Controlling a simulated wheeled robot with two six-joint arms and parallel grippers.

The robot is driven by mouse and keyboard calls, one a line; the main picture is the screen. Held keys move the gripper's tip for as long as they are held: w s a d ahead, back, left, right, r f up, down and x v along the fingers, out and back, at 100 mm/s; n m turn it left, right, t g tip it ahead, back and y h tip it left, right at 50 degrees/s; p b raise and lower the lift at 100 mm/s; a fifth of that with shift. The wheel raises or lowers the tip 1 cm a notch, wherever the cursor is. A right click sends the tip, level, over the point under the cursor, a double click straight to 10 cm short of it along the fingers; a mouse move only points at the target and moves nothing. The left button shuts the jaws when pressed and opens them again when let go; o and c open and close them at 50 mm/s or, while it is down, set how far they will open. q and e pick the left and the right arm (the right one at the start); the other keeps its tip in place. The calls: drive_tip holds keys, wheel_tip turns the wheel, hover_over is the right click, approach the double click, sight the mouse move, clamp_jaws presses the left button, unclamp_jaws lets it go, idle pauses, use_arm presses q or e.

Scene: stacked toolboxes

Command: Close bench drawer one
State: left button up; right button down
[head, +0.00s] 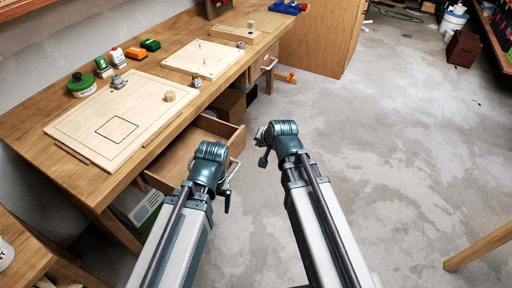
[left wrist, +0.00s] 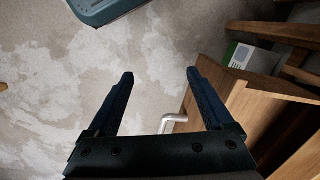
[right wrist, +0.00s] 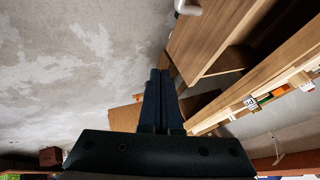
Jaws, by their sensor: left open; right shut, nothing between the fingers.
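One wooden bench drawer (head: 237,141) stands pulled out from under the workbench, its inside visible. Its metal handle (head: 231,172) is partly hidden by my left gripper (head: 228,195) in the head view. In the left wrist view the drawer front (left wrist: 238,88) is at the right, and the handle (left wrist: 172,122) shows between the spread fingers near the palm. I cannot tell whether they touch. My left gripper is open, pointing down. My right gripper (head: 263,158) is shut and empty, right of the drawer front; its closed fingers (right wrist: 158,95) also show in the right wrist view.
Another drawer (head: 262,65) with a handle sits shut further back. A box (head: 145,205) lies under the bench.

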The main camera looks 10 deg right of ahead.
use_arm(q)
wheel_tip(320, 180, down, 7)
drive_tip(key=b, duration=0.5)
drive_tip(key=shift+r+b, duration=0.15)
drive_tip(key=shift+b, duration=0.25)
use_arm(e)
drive_tip(key=shift+w+a+f, duration=0.75)
drive_tip(key=shift+w+f, duration=0.4)
drive_tip(key=shift+w, duration=0.05)
drive_tip(key=shift+w+a+f, duration=0.8)
drive_tip(key=shift+w+f, duration=0.3)
drive_tip(key=shift+w, duration=0.15)
drive_tip(key=shift+w+a+f, duration=0.75)
drive_tip(key=shift+w+f, duration=0.4)
drive_tip(key=shift+w, duration=0.05)
drive_tip(key=shift+a, duration=0.1)
